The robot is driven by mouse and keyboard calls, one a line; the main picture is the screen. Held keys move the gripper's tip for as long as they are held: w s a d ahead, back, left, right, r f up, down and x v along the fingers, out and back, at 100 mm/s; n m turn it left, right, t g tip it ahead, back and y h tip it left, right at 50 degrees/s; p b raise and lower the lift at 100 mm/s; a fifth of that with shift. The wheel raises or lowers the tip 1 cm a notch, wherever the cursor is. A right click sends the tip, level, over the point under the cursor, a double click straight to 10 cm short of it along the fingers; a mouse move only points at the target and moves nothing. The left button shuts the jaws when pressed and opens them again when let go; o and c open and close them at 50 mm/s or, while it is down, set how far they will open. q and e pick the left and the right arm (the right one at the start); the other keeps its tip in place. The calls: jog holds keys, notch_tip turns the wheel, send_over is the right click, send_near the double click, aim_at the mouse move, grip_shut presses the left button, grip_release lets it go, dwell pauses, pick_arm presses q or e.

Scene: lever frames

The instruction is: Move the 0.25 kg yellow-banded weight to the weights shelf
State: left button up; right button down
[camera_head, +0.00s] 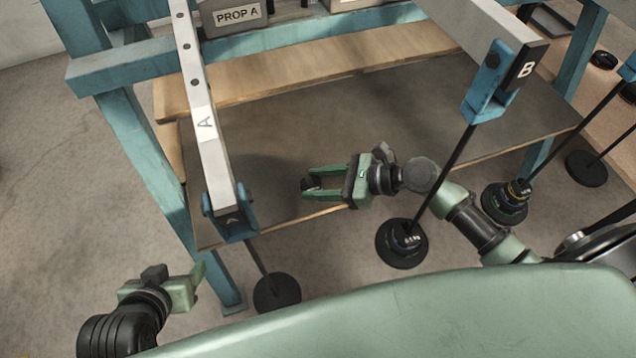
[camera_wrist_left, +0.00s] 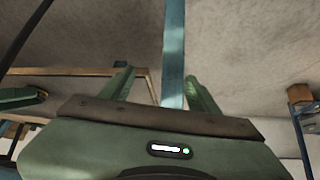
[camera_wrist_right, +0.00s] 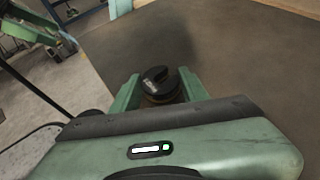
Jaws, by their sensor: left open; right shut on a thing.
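My right gripper (camera_head: 328,187) is shut on a small black weight (camera_wrist_right: 157,84) above the dark board's front edge. A brownish-yellow side shows on this weight in the right wrist view, but its marking is unreadable. In the head view the weight (camera_head: 308,184) is a small dark shape at the fingertips. My left gripper (camera_head: 180,280) is open and empty at lower left.
Beam A (camera_head: 203,120) and beam B (camera_head: 495,35) extend toward me. Beam B's hanger carries a blue-marked weight (camera_head: 403,240); beam A's hanger disc (camera_head: 277,292) looks bare. Teal posts (camera_head: 130,150) frame the dark board (camera_head: 380,120). The PROP A box (camera_head: 238,16) stands behind.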

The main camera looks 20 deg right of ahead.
jog(key=shift+f, duration=0.1)
jog(key=c, duration=0.7)
grip_release()
jog(key=shift+c, duration=0.2)
jog(key=shift+d+r, duration=0.1)
jog(key=shift+r, duration=0.1)
jog(key=p+v, duration=0.1)
jog(key=v, duration=0.4)
jog(key=shift+s, duration=0.15)
pick_arm(q)
jog(key=s+a+f+g+y+p, duration=0.1)
jog(key=s+a+g, duration=0.1)
jog(key=s+g, duration=0.2)
jog(key=s, duration=0.3)
jog(key=shift+s+a+p, duration=0.2)
jog(key=shift+s+p, duration=0.15)
jog(key=shift+p, duration=0.05)
pick_arm(e)
jog(key=v, duration=0.6)
jog(key=shift+d+r, duration=0.15)
jog(key=shift+d, duration=0.15)
